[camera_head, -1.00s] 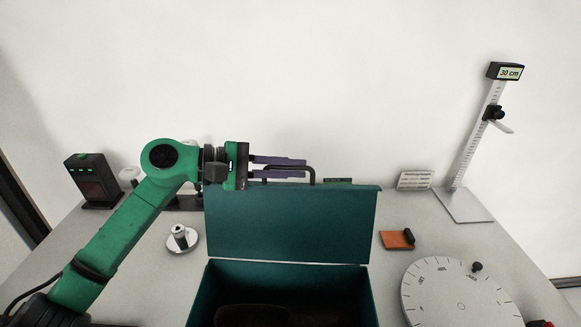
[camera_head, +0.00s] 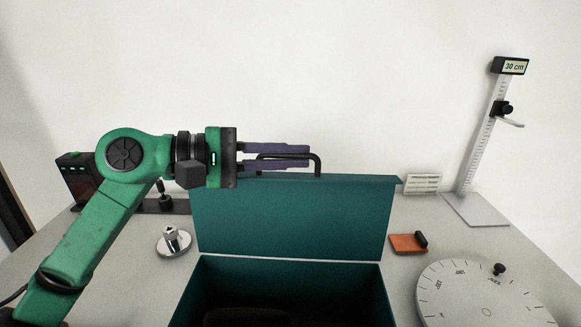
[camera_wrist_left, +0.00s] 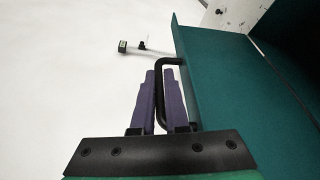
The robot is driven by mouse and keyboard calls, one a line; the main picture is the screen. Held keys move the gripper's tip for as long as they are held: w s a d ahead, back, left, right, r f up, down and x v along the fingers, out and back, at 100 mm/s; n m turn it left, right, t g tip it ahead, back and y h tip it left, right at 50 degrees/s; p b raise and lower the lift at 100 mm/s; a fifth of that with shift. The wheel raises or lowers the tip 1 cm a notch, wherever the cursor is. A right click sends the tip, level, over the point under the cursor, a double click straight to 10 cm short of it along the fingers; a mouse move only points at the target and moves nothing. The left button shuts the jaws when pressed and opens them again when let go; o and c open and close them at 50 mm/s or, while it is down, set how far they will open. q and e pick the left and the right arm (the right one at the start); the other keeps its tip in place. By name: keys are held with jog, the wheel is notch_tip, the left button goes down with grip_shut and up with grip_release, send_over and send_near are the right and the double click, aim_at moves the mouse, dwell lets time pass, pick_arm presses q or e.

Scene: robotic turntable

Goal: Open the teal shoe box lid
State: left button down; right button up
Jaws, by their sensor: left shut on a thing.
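The teal shoe box (camera_head: 388,300) stands at the front middle of the table. Its lid (camera_head: 290,215) is raised and stands upright at the back edge; in the left wrist view the lid (camera_wrist_left: 215,80) is on the right. A black handle (camera_head: 318,163) sticks out of the lid's upper edge. My left gripper (camera_head: 308,157) is shut on this handle, with its purple fingers on either side of the black bar (camera_wrist_left: 160,95). A dark brown shape (camera_head: 245,317) lies inside the box, partly cut off. My right gripper is not in view.
A white dial turntable (camera_head: 480,295) lies at the front right. An orange block (camera_head: 403,245), a white card (camera_head: 422,184) and a height gauge (camera_head: 483,150) stand right of the box. A silver knob piece (camera_head: 173,243) is left of it.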

pick_arm(q)
jog(key=c, duration=1.2)
grip_release()
jog(key=shift+a+f, duration=0.1)
jog(key=shift+a, duration=0.2)
jog(key=b+v, duration=0.5)
jog(key=v, duration=0.9)
jog(key=shift+s, duration=0.1)
